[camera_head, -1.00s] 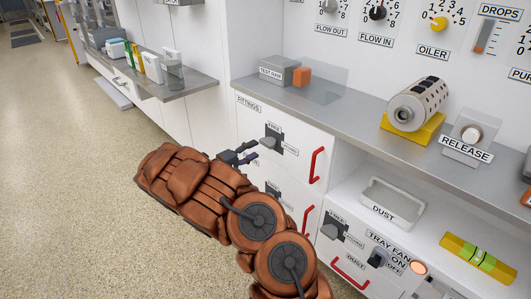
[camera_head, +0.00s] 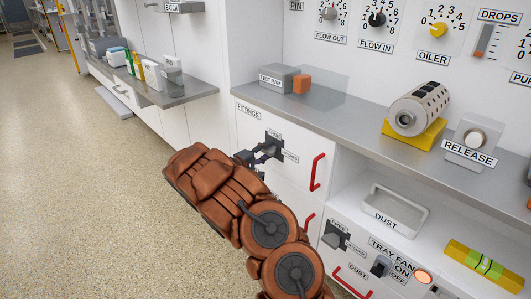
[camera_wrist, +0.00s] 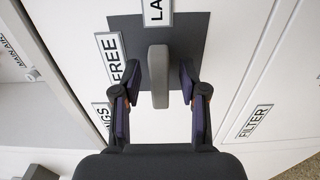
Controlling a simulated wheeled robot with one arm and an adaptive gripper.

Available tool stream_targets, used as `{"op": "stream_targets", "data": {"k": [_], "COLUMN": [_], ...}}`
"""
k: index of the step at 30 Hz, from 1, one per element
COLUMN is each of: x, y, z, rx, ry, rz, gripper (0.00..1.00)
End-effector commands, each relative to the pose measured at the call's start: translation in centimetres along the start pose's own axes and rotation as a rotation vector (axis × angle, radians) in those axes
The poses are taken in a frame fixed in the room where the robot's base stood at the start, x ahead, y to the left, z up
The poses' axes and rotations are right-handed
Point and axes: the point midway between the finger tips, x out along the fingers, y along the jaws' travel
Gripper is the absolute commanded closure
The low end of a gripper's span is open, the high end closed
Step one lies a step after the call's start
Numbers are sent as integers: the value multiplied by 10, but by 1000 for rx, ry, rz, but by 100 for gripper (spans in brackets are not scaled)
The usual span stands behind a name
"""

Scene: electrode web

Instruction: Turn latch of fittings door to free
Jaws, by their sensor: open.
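The fittings door (camera_head: 302,172) is a white cabinet front, shut, with a FITTINGS label and a red handle (camera_head: 317,172). Its latch is a grey lever (camera_wrist: 158,75) on a dark plate (camera_head: 273,136). A FREE label (camera_wrist: 111,59) lies left of the lever in the wrist view, and a partly cut-off "LA" label (camera_wrist: 157,12) lies at its top end. My gripper (camera_wrist: 158,84) is open, with one finger on each side of the lever and a visible gap on both sides. In the head view, my gripper (camera_head: 262,153) hides much of the lever.
A DUST tray (camera_head: 393,215) stands in an open shelf at right. Below it are another latch (camera_head: 334,238) and a tray fan switch. The counter edge (camera_head: 330,126) juts above the door. A FILTER label (camera_wrist: 254,122) shows right of the lever in the wrist view. Open floor lies at left.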

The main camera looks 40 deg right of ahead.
Motion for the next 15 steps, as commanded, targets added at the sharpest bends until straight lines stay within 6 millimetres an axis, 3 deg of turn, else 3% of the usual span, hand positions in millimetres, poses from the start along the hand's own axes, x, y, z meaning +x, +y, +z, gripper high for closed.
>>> {"op": "stream_targets", "data": {"k": [3, 15], "x": [0, 0], "y": [0, 0], "z": [0, 0], "rx": [0, 0], "ry": [0, 0], "rz": [0, 0], "gripper": [57, 99]}}
